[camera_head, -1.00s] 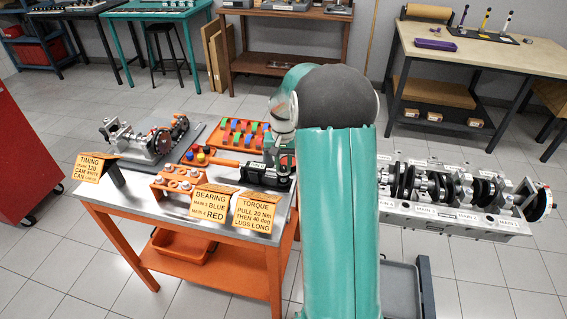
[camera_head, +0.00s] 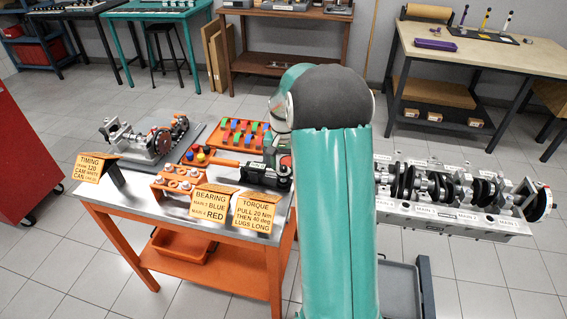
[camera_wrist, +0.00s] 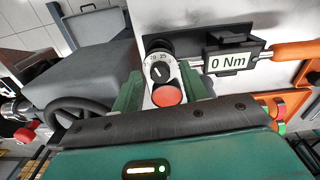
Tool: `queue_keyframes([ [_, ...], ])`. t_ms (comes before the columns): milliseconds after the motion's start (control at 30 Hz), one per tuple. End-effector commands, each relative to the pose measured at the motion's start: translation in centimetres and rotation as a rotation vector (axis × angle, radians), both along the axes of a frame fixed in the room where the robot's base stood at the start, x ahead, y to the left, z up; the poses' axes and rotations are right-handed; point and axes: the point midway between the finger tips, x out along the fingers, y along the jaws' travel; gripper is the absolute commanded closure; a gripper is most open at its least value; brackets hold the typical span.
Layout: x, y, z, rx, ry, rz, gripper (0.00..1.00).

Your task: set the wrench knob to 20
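The torque wrench lies on the small steel-topped bench, with its orange handle (camera_head: 228,162) to the left and its black body (camera_head: 262,176) near my gripper. The black wrench knob (camera_wrist: 160,72) sits on a white numbered dial, above a round red button (camera_wrist: 166,96). My gripper (camera_wrist: 162,70) is open, with one green finger on each side of the dial and knob. A gap seems to show on both sides. In the head view my arm partly hides the gripper.
The TORQUE sign (camera_head: 255,213) reads "pull 20 Nm then 40 deg". A rack of coloured pieces (camera_head: 240,134) and an orange holder (camera_head: 175,184) stand close to the wrench. A crankshaft in an engine block (camera_head: 450,190) is to the right of my arm.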

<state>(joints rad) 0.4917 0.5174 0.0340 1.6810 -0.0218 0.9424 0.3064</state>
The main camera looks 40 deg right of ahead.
Motion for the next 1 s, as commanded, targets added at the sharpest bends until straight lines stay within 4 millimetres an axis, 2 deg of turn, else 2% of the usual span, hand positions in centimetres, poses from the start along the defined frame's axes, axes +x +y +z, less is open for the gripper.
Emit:
queue_keyframes([
  [167,0.0,0.0,0.3,0.000,0.000,0.000,0.56],
  [267,0.1,0.0,1.1,-0.001,-0.002,0.000,0.56],
  [800,0.1,0.0,12.0,-0.001,-0.003,0.001,0.56],
  [1000,0.0,0.0,13.7,0.000,0.000,0.000,0.56],
])
